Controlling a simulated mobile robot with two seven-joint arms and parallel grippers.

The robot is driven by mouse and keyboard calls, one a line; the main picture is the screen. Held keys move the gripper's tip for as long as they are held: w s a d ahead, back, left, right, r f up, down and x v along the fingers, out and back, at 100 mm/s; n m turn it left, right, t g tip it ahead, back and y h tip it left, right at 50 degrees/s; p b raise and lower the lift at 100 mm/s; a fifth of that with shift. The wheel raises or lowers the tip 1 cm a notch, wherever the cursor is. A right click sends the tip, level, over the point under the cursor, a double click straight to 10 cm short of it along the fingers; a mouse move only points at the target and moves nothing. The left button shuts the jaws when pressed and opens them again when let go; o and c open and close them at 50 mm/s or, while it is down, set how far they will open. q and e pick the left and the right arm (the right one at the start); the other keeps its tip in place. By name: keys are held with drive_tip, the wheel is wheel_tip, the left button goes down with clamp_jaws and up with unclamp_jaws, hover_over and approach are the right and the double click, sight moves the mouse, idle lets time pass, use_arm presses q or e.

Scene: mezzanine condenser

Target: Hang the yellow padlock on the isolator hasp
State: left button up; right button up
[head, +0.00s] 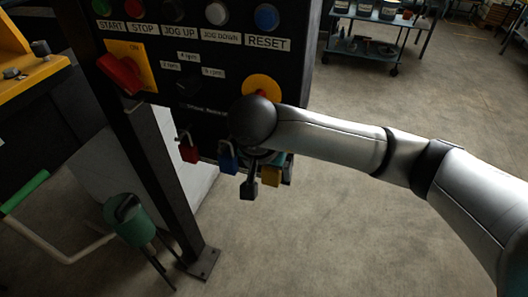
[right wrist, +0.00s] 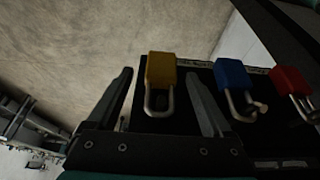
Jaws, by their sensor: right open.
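The yellow padlock (head: 271,176) hangs by its shackle at the lower edge of the dark control panel, right of a blue padlock (head: 228,158) and a red padlock (head: 188,150). My right gripper (head: 268,181) is open, with the yellow padlock between its fingers. In the right wrist view, the yellow padlock (right wrist: 160,71) shows between the spread fingers of my right gripper (right wrist: 160,76), with a gap on each side. The isolator, a red handle on a yellow plate (head: 143,58), is at the panel's upper left. I cannot make out its hasp clearly. My left gripper is out of view.
Push buttons line the panel (head: 183,57) above the padlocks. A dark post (head: 160,180) stands below its left side, by a green cylindrical object (head: 131,219). A trolley (head: 370,48) stands far back. The floor at right is clear.

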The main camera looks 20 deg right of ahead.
drive_tip(key=p+v, duration=0.1)
drive_tip(key=v, duration=0.9)
drive_tip(key=shift+r, duration=0.3)
drive_tip(key=shift+s, duration=0.15)
